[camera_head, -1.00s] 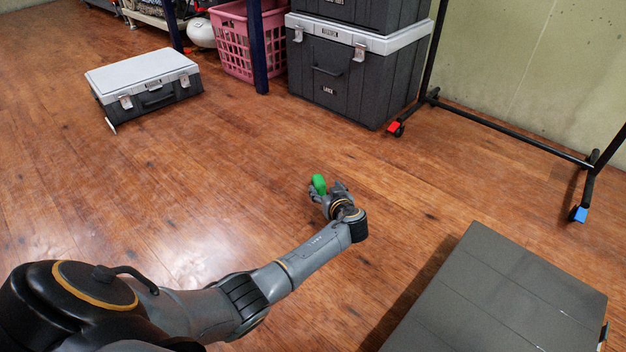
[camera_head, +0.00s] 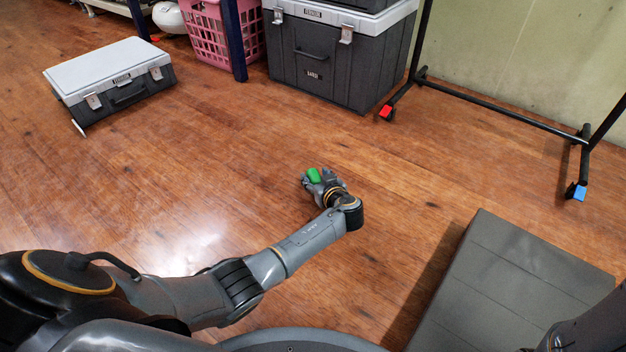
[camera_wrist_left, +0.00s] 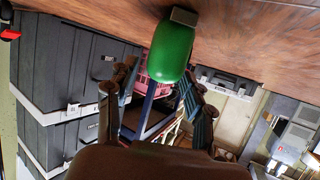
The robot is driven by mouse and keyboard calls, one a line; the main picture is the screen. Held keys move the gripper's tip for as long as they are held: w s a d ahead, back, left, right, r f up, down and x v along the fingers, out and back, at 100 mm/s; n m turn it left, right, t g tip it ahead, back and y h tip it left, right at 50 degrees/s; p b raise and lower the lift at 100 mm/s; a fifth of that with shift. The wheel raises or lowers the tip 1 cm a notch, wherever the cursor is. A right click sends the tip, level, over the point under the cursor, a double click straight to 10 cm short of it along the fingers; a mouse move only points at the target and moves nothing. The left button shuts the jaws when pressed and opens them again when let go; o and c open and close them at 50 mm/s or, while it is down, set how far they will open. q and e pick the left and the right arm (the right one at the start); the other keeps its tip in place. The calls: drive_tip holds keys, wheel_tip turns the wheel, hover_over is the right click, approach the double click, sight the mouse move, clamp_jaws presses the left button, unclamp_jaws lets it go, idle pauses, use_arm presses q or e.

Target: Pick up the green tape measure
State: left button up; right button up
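The green tape measure (camera_head: 314,175) is at the fingers of my left gripper (camera_head: 312,181), low over the wooden floor in the head view. In the left wrist view the green tape measure (camera_wrist_left: 172,48) is just beyond the fingertips of my left gripper (camera_wrist_left: 157,80). These fingers are spread apart. The right-hand finger overlaps the tape measure's lower edge in the picture; a gap shows between it and the left-hand finger. I cannot tell whether either finger touches it. My right gripper is out of view; only part of an arm shows at the lower right.
A grey flat-topped box (camera_head: 505,295) is at the lower right. A grey-lidded case (camera_head: 112,82) is at the upper left. A pink basket (camera_head: 208,38), a large dark case (camera_head: 325,62) and a black wheeled frame (camera_head: 500,114) stand at the back. The floor between is clear.

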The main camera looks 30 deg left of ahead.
use_arm(q)
clamp_jaws()
drive_tip(key=shift+r, duration=0.1)
